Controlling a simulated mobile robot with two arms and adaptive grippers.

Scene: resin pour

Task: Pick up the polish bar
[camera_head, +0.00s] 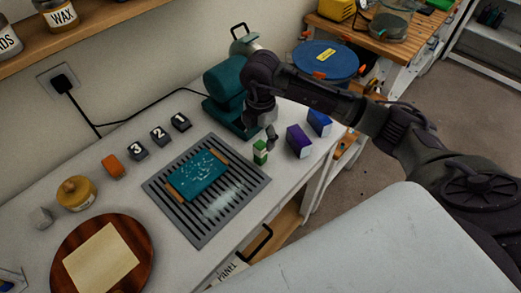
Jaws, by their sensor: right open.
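A small green block with a pale band (260,152), which looks like the polish bar, stands on the white bench (215,262) just off the right edge of the grey slotted mat (240,212). My right gripper (261,133) is open, pointing down directly above and close to the green block. Its fingers partly cover the block's top, and I cannot tell whether they touch it. My left gripper is not in view.
A purple box (299,141) and a blue box (319,123) stand right of the block. A teal machine (224,82) stands behind my gripper. A teal board (197,176) lies on the mat. The bench's front edge is close.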

